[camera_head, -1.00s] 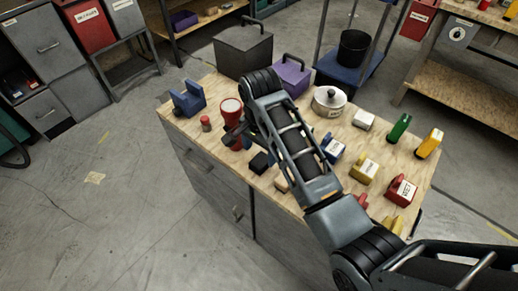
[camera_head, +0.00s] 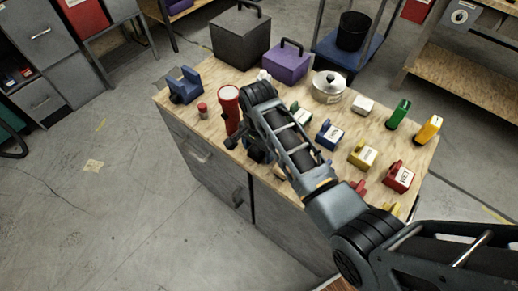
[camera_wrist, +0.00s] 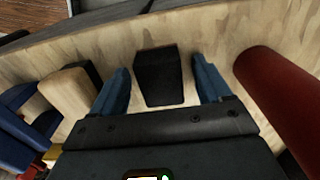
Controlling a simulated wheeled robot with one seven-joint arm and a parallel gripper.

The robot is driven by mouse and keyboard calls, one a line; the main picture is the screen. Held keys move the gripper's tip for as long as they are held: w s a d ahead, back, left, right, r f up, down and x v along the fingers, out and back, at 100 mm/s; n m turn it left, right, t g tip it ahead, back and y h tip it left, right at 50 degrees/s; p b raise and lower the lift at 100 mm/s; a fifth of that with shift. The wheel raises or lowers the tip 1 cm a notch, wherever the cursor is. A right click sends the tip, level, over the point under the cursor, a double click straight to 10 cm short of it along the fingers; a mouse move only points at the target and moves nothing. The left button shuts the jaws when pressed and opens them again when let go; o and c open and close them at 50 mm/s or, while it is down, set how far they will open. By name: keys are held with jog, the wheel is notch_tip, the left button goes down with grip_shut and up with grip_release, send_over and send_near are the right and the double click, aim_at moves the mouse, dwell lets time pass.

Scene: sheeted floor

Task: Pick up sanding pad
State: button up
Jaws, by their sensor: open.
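A small black block, which looks like the sanding pad (camera_wrist: 158,78), lies on the wooden bench top in the wrist view. My gripper (camera_wrist: 160,66) is open, with one blue finger on each side of the block and a gap showing on both sides. In the head view my gripper (camera_head: 246,146) is low over the bench's near left edge, and my arm hides most or all of the block there.
A red flashlight (camera_head: 229,106) stands close to my gripper and shows at right in the wrist view (camera_wrist: 286,92). A tan block (camera_wrist: 70,92) lies on the other side. Several labelled blocks, a pot (camera_head: 328,86) and a purple box (camera_head: 287,63) stand on the bench (camera_head: 205,132).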

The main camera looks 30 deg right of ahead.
jog(key=shift+c, duration=0.3)
jog(key=c, duration=1)
jog(key=shift+r, duration=0.15)
jog(key=shift+r, duration=0.6)
notch_tip(320, 180, up, 3)
jog(key=shift+w+f, duration=0.1)
jog(key=d+r, duration=0.2)
jog(key=d, duration=0.1)
jog(key=w+d+r+b, duration=0.1)
jog(key=d+r, duration=0.1)
jog(key=d, duration=0.2)
jog(key=w+d+r+b, duration=0.1)
jog(key=d+r, duration=0.1)
jog(key=d, duration=0.2)
jog(key=shift+w+d+r, duration=0.15)
jog(key=shift+d+r, duration=0.05)
jog(key=shift+r, duration=0.2)
